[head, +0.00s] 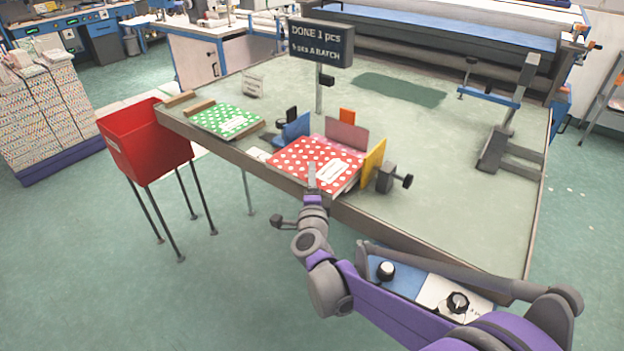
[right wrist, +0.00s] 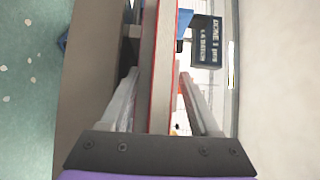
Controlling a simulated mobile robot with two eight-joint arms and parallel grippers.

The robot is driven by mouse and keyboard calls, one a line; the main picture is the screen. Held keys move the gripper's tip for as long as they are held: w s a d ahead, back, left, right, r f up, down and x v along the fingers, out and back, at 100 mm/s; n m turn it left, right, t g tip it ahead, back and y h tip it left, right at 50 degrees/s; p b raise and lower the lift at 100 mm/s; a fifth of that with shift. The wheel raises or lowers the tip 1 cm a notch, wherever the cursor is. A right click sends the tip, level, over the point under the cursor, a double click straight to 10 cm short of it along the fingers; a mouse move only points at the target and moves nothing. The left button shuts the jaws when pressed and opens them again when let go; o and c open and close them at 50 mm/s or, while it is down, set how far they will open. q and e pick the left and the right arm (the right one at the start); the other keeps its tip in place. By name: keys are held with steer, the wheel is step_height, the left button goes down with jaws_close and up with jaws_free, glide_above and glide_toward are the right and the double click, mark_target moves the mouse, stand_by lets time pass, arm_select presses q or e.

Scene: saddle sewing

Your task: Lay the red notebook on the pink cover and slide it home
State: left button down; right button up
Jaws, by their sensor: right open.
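The red notebook (head: 305,157) with white dots lies flat near the front edge of the table, between a blue block and a yellow plate. My right gripper (head: 312,178) is at the notebook's front edge. In the right wrist view the notebook's pale page edge with thin red borders (right wrist: 160,75) runs between the two fingers (right wrist: 158,100). The fingers are open, with gaps beside the notebook. My left gripper is not in view.
A green dotted notebook (head: 226,121) lies to the left on the table. A red bin (head: 150,145) on legs stands at the table's left end. A blue block (head: 296,127), a yellow plate (head: 373,162) and a dark clamp (head: 388,178) flank the red notebook. The table's right half is mostly clear.

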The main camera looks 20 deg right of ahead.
steer(key=shift+f, duration=0.1)
steer(key=shift+s+a, duration=0.85)
steer(key=shift+a, duration=0.15)
steer(key=s+a+b, duration=0.1)
steer(key=s+a, duration=0.3)
steer(key=a, duration=0.2)
steer(key=shift+s, duration=0.25)
stand_by(0.5)
